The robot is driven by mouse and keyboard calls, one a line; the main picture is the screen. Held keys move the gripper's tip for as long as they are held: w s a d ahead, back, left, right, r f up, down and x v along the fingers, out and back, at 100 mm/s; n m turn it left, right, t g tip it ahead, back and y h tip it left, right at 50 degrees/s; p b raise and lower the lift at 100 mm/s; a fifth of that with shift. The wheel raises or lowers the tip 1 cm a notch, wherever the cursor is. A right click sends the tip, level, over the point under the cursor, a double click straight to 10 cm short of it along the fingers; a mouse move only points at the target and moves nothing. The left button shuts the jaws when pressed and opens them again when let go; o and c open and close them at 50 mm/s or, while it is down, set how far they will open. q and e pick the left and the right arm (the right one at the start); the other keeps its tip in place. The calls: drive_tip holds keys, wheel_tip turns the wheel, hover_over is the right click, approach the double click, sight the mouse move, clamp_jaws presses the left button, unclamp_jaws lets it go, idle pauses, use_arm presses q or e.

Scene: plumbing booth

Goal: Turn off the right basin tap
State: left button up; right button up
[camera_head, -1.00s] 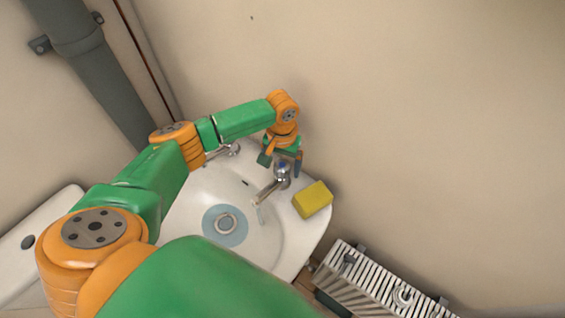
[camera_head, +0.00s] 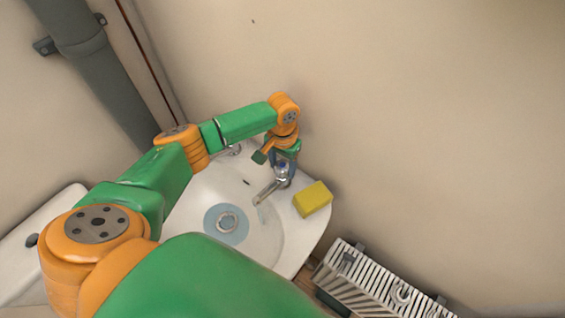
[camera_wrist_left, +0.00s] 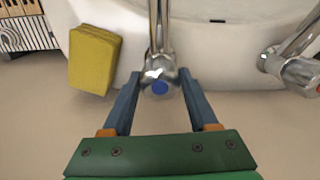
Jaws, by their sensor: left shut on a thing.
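The right basin tap (camera_head: 281,172) is chrome with a blue-marked knob and stands at the basin's back right. In the left wrist view its knob (camera_wrist_left: 159,85) sits between the two blue fingers of my left gripper (camera_wrist_left: 159,80). My left gripper (camera_head: 284,163) comes down on the tap from above and is shut on the knob. The spout points over the white basin (camera_head: 190,205). A pale blue round patch (camera_head: 242,234) surrounds the drain; whether water runs is hard to tell. My right gripper is out of view.
A yellow sponge (camera_head: 312,198) lies on the basin rim just right of the tap. A second tap with a red mark (camera_wrist_left: 301,73) stands on the other side. A white radiator (camera_head: 385,282) is at the lower right. The wall is close behind the taps.

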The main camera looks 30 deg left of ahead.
sight(283, 165)
use_arm(q)
drive_tip(key=m+p, duration=0.1)
drive_tip(key=m, duration=0.3)
drive_tip(key=shift+r+m+p, duration=0.1)
drive_tip(key=shift+m+p, duration=0.2)
drive_tip(key=m, duration=0.5)
drive_tip(key=shift+p, duration=0.4)
drive_tip(key=m, duration=0.6)
drive_tip(key=shift+d, duration=0.1)
drive_tip(key=m, duration=0.5)
drive_tip(key=shift+m, duration=0.4)
drive_tip(key=o, duration=1.4)
wheel_tip(283, 165, up, 7)
drive_tip(key=shift+f+b, duration=0.1)
drive_tip(key=shift+b, duration=0.25)
